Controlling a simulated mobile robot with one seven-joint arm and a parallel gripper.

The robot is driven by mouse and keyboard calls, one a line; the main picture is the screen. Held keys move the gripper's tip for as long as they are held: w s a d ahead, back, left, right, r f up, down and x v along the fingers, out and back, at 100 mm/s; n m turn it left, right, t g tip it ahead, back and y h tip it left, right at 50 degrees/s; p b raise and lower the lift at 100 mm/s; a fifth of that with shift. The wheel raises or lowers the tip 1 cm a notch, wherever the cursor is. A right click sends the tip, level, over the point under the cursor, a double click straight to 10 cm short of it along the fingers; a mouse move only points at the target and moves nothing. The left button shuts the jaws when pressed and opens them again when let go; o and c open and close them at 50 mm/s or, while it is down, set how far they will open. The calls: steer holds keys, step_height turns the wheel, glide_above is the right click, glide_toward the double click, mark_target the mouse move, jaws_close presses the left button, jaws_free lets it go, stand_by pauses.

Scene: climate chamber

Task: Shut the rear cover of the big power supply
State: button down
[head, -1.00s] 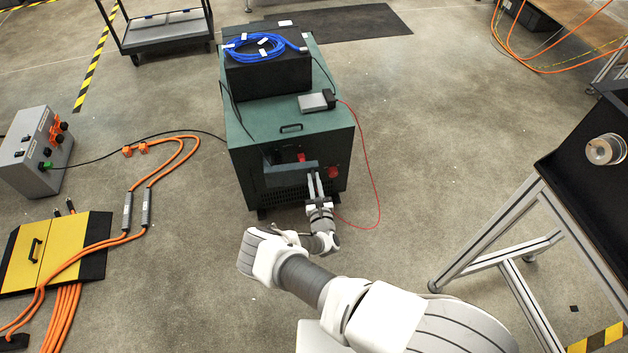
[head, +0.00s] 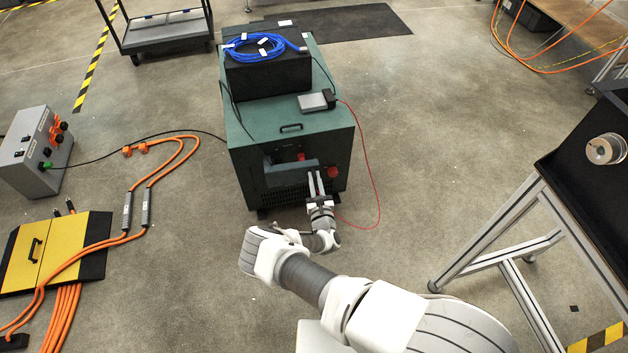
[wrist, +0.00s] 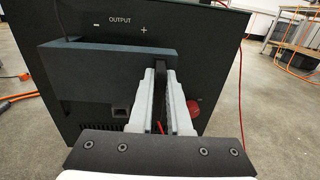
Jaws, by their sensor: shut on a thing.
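The big power supply (head: 250,140) is a large dark green cabinet on the floor; its lower face also shows in the wrist view (wrist: 215,45). Its rear cover (head: 288,177) is a dark grey panel that stands out from that face, apart from it at the right end. In the wrist view the cover (wrist: 100,65) runs across below the "OUTPUT" marking. My gripper (head: 317,180) is at the cover's right end. In the wrist view its fingers (wrist: 161,85) are shut on a dark upright edge of the cover. The hinge side is not clear.
A red connector (head: 333,171) sits on the face right of the cover, with a thin red cable (head: 375,180) looping to the floor. A black box with coiled blue cable (head: 262,47) rests on top. A table (head: 580,190) stands at the right.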

steer(key=shift+w+d, duration=0.25)
steer(key=shift+w, duration=0.45)
steer(key=c, duration=0.9)
jaws_free()
steer(key=shift+s, duration=0.1)
